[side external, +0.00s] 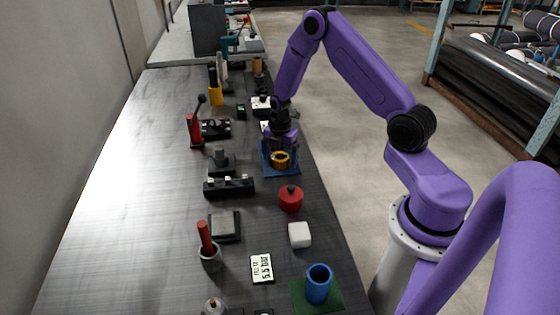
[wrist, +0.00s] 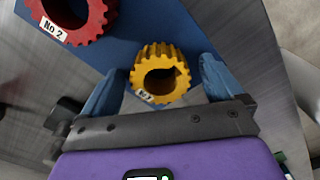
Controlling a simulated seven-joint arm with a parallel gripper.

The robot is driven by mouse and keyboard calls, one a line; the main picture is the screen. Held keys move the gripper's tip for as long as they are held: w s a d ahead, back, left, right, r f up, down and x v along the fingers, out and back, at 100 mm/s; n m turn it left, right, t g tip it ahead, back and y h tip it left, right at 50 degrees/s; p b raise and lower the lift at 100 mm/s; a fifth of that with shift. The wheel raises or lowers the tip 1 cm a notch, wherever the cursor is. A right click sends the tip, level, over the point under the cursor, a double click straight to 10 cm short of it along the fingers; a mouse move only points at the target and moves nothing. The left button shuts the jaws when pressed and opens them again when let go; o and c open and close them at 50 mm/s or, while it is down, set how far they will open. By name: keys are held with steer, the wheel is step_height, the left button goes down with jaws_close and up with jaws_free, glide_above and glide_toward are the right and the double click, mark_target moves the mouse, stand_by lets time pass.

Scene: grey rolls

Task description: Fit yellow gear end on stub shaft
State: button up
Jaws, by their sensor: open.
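The yellow gear (side external: 280,158) stands on a blue mat (side external: 283,171) near the right edge of the table. In the wrist view the yellow gear (wrist: 139,77) shows its toothed rim, open bore and a small white label. My gripper (side external: 281,148) is low over the mat at the gear. In the wrist view the blue fingers of my gripper (wrist: 160,75) are apart, one on each side of the gear, with gaps visible. A short grey upright post (side external: 219,153) on a dark base stands left of the mat; I cannot tell whether it is the stub shaft.
A red gear (wrist: 92,24) labelled No 2 is close by on the blue mat. A red knobbed pot (side external: 291,199), a black block (side external: 229,187) and a red lever press (side external: 194,130) stand nearby. The table's left side is clear.

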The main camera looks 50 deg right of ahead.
steer(key=c, duration=1.4)
steer(key=shift+r, duration=0.1)
steer(key=shift+r, duration=0.45)
step_height(320, 180, up, 2)
steer(key=shift+r, duration=0.15)
steer(key=s+a+r, duration=0.4)
steer(key=s+r, duration=0.6)
steer(key=s, duration=0.3)
steer(key=w+a, duration=0.2)
steer(key=w, duration=0.7)
steer(key=w+a, duration=0.3)
steer(key=w, duration=0.6)
steer(key=w+a+r, duration=0.1)
steer(key=w+a, duration=0.1)
steer(key=w, duration=0.8)
steer(key=shift+w+a+r, duration=0.1)
steer(key=shift+a, duration=0.25)
